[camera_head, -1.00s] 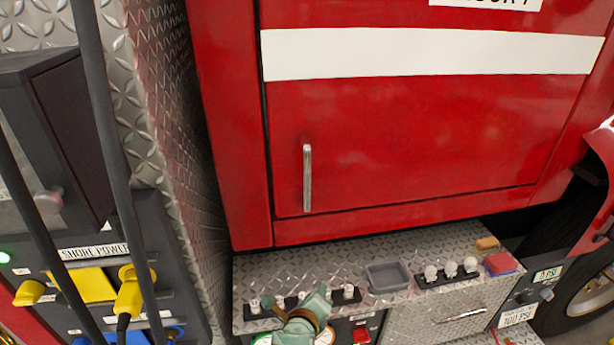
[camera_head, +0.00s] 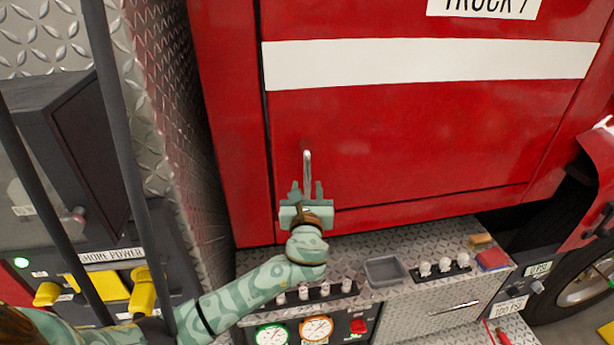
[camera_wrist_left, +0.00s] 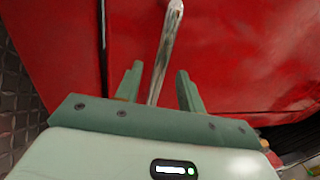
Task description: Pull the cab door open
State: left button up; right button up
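The red cab door (camera_head: 400,130) with a white stripe fills the upper middle of the head view and looks shut. Its upright silver handle (camera_head: 307,165) is near the door's lower left edge. My left gripper (camera_head: 306,188) is open at the handle's lower part. In the left wrist view the handle (camera_wrist_left: 166,50) runs between the two spread fingers (camera_wrist_left: 157,82), with a gap on each side. The handle's lower end is hidden behind the gripper. My right gripper is not in view.
Below the door is a diamond-plate ledge (camera_head: 420,240) with a grey tray (camera_head: 385,271), several white-tipped knobs, a sponge (camera_head: 481,239) and a red block (camera_head: 492,259). Gauges (camera_head: 316,328) sit below. A panel with yellow plugs (camera_head: 142,292) is at left.

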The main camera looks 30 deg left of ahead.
aim_at(307, 182)
pick_arm(q)
jog(key=shift+x, duration=2.35)
grip_shut()
